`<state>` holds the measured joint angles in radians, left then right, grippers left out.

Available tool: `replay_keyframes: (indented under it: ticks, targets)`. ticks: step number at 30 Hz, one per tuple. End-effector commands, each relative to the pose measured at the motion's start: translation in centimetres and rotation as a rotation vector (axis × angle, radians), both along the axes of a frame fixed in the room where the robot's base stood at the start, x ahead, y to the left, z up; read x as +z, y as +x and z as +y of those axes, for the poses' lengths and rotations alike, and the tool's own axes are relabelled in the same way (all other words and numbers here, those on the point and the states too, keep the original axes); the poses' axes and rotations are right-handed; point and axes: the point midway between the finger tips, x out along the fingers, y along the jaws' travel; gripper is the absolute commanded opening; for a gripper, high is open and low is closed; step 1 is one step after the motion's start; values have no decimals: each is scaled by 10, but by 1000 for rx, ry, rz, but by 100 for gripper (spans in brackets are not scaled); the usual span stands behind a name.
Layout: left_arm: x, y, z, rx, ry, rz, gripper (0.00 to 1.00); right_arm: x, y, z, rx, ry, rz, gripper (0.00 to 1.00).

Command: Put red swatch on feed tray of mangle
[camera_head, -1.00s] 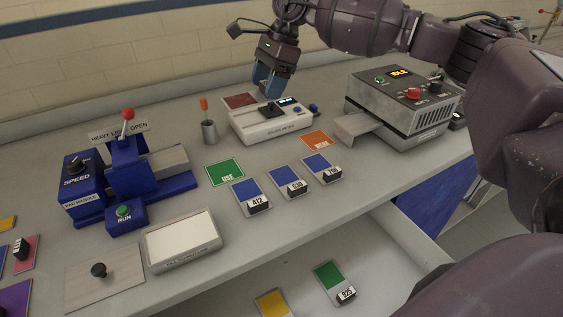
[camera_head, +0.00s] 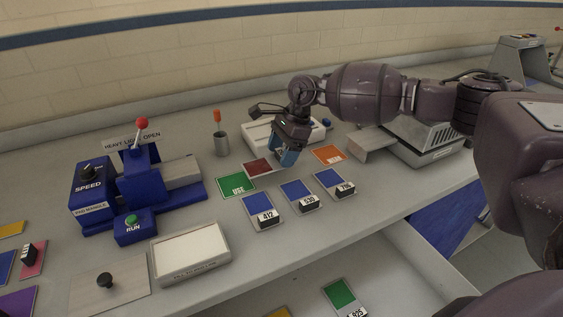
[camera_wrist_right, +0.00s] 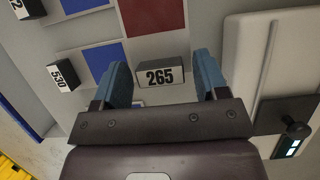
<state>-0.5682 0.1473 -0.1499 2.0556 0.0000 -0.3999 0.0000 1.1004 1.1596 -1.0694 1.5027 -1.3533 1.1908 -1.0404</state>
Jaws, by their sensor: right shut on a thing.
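The dark red swatch (camera_head: 258,167) is in front of the white meter (camera_head: 262,137), beside the green USE card. My right gripper (camera_head: 286,156) is shut on its block, labelled 265, which shows between the blue fingers in the right wrist view (camera_wrist_right: 160,76). The red face (camera_wrist_right: 152,16) extends beyond the block there. I cannot tell how high it is above the table. The blue mangle (camera_head: 140,180) stands at the left, with a grey feed tray (camera_head: 182,171) on its right side. The left gripper is not in view.
The green USE card (camera_head: 236,185) and several blue swatches (camera_head: 257,206) with black blocks lie in front of the gripper. A cup with an orange-handled tool (camera_head: 221,144) stands behind the feed tray. An orange card (camera_head: 329,154) lies to the right.

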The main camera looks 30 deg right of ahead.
Motion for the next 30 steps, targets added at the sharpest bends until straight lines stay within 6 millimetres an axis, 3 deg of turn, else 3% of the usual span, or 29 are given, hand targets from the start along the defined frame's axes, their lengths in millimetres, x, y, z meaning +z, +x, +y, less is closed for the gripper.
replay_keyframes:
  ticks: [3,6,18,19,21,24,30]
  targets:
    - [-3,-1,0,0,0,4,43,-24,-1,1,0,0,6,32]
    - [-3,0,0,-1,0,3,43,-34,0,0,-1,1,3,32]
    - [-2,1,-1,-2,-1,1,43,-38,0,0,0,0,2,32]
    - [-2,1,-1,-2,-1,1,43,-38,0,0,0,0,2,68]
    - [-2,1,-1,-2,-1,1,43,-37,0,0,0,0,2,79]
    - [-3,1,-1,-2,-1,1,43,-37,0,0,0,0,2,92]
    - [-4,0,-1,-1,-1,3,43,-37,0,0,0,0,2,92]
